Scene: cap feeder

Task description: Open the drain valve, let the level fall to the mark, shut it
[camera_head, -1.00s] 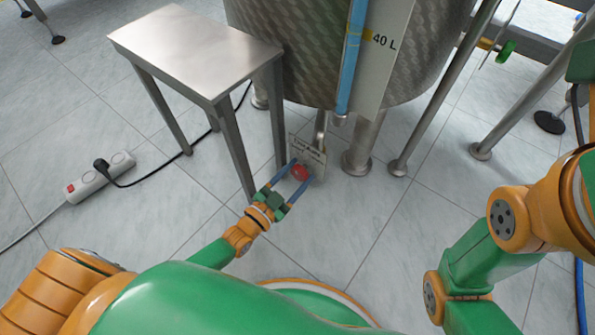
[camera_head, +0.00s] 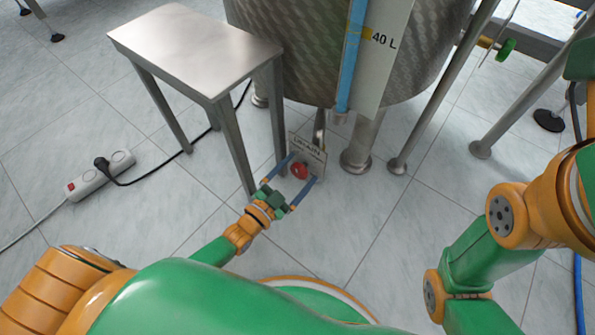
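The drain valve's red knob (camera_head: 299,171) is below the tank, in front of a small lettered plate (camera_head: 309,152). My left gripper (camera_head: 302,168) is open, with its blue fingers on either side of the red knob and a gap to it. The steel tank (camera_head: 290,60) stands behind, with a blue level tube (camera_head: 352,55) on its front. A yellow mark (camera_head: 366,33) beside the tube is next to the "40 L" print on a pale scale plate (camera_head: 390,55). My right gripper is out of view; only its arm shows at the right.
A steel side table (camera_head: 195,48) stands close to the left of the valve, its legs near my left gripper. A power strip (camera_head: 100,176) with a black cable lies on the tiled floor at left. A green-handled valve (camera_head: 506,50) is at the upper right. Tank legs (camera_head: 400,160) stand right of the valve.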

